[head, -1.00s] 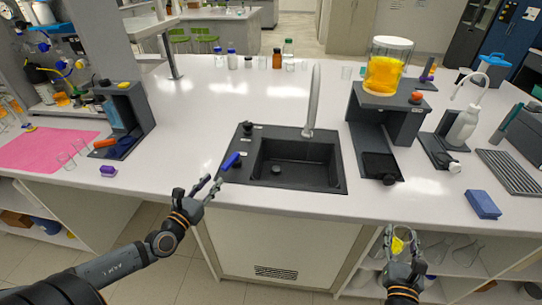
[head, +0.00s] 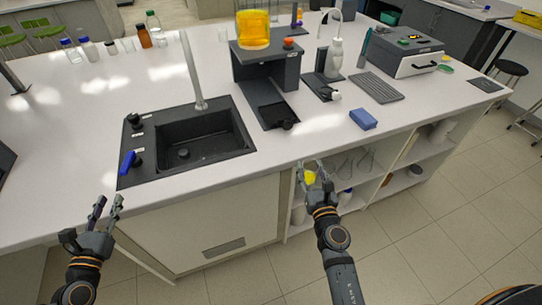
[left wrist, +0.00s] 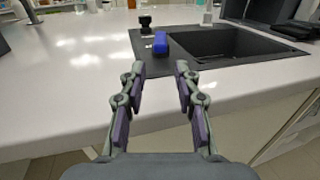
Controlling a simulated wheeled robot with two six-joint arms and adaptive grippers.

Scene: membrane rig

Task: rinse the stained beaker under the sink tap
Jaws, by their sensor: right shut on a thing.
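The beaker (head: 309,180) is small, clear glass with a yellow stain, partly hidden by fingers. My right gripper (head: 316,182) is shut on it at the counter's front edge, right of the sink. The dark sink (head: 230,125) is set in the counter. Its grey tap (head: 191,75) rises behind the basin. A blue lever (head: 127,162) is at the sink's front left corner; it also shows in the left wrist view (left wrist: 160,43). My left gripper (head: 108,208) is open and empty in front of the counter edge, short of the lever. Its spread fingers show in the left wrist view (left wrist: 160,78).
A dark stand (head: 268,70) holding a jar of yellow liquid (head: 254,30) is right of the sink. Bottles stand at the back. The counter left of the sink is clear.

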